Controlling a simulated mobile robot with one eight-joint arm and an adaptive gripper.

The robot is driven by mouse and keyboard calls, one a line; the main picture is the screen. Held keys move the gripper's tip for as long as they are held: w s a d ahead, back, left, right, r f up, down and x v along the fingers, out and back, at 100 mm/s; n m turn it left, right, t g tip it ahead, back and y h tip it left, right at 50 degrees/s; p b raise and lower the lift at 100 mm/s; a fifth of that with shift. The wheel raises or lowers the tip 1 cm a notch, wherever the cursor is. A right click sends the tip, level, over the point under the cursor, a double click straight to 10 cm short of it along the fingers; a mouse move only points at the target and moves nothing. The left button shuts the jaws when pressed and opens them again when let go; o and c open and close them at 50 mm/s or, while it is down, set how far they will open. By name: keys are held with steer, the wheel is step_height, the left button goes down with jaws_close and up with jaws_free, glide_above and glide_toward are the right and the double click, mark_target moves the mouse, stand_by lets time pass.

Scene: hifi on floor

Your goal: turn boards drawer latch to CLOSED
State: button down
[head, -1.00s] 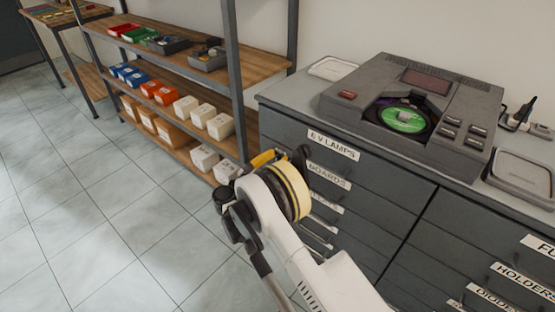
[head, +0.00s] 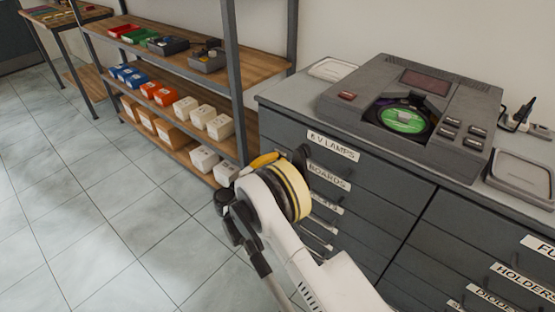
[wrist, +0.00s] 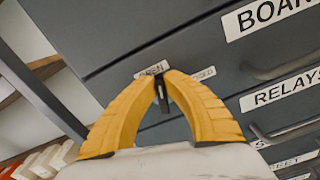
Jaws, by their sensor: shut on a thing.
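The boards drawer (head: 355,200) is in the dark grey cabinet, with its white BOARDS label (head: 329,177) just right of my arm's end. The label also shows at the top right of the wrist view (wrist: 275,14). My gripper (wrist: 162,80) has its yellow fingers closed on the small dark latch (wrist: 163,98) at the drawer front. The latch sits between an OPEN label (wrist: 152,70) on its left and a CLOSED label (wrist: 204,74) on its right. The fingers hide part of the latch, so its exact angle is unclear. In the head view my arm hides the latch.
A RELAYS label (wrist: 283,91) and drawer handles (wrist: 280,66) lie to the right of the fingers. A shelf rack (head: 236,80) with bins stands left of the cabinet. A disc machine (head: 410,110) sits on top. The floor at left is clear.

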steer(key=m, duration=0.3)
steer(key=shift+s+d+f+m, duration=0.15)
steer(key=shift+d+m, duration=0.1)
steer(key=shift+m, duration=0.15)
steer(key=shift+s+d+f+m, duration=0.1)
steer(key=shift+f+m, duration=0.15)
steer(key=shift+m, duration=1.6)
steer(key=shift+s+d+f+m, duration=0.1)
steer(key=shift+f+m, duration=0.15)
steer(key=shift+m, duration=1.55)
steer(key=shift+s+d+f+m, duration=0.1)
steer(key=shift+f+m, duration=0.15)
steer(key=shift+m, duration=1.6)
steer(key=c, duration=1.5)
jaws_free()
steer(key=shift+w, duration=0.1)
